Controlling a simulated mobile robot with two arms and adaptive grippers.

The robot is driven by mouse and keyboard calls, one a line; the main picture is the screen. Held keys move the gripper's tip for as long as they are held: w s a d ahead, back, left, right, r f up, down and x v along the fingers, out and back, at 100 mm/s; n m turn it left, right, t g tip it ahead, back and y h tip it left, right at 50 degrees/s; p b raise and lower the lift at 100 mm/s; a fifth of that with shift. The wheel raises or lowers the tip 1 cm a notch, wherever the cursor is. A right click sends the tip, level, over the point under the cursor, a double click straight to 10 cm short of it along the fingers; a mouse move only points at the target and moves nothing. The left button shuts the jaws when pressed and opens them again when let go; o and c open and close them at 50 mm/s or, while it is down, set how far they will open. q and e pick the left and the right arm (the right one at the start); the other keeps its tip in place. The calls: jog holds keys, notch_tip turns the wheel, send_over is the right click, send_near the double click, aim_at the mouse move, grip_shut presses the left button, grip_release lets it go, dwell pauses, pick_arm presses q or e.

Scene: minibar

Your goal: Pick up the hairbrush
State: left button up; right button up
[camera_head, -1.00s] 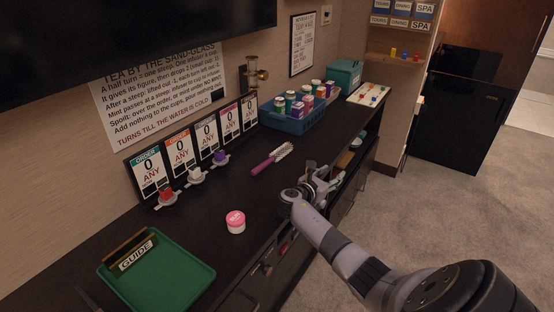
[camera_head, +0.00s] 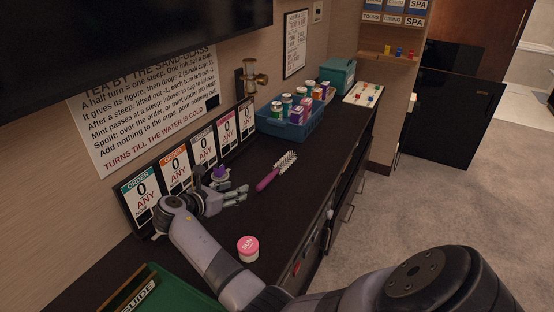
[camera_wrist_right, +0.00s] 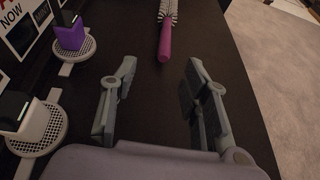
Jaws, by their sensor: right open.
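The hairbrush (camera_head: 276,171) lies on the dark counter, with a purple handle toward the front left and a pale bristled head pointing to the back right. In the right wrist view the hairbrush handle (camera_wrist_right: 165,42) is ahead of the fingers, near the top edge, and its head is partly cut off. My right gripper (camera_head: 240,194) is open and empty, low over the counter to the left of the handle. In the wrist view the gripper (camera_wrist_right: 155,95) has its fingers spread with bare counter between them. My left gripper is not in view.
Order signs (camera_head: 175,165) line the wall, with small strainers and a purple piece (camera_head: 219,172) close to my right gripper. A pink-lidded jar (camera_head: 248,248) stands in front. A green tray (camera_head: 180,270) is at front left, a blue crate (camera_head: 290,128) behind.

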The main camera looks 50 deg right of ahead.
send_near(266, 179)
jog(key=d, duration=0.1)
jog(key=w+d+f, duration=0.1)
jog(key=d, duration=0.1)
jog(key=shift+w+f+b, duration=0.2)
jog(key=shift+w+b, duration=0.1)
jog(key=shift+b, duration=0.05)
jog(key=shift+d+f, duration=0.1)
jog(key=shift+d, duration=0.35)
jog(key=x, duration=0.5)
jog(key=shift+s+b, duration=0.25)
jog(key=shift+b, duration=0.05)
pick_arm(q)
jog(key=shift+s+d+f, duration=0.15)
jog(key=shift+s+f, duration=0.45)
pick_arm(e)
jog(key=shift+c, duration=0.4)
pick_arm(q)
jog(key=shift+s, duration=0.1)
pick_arm(e)
grip_shut()
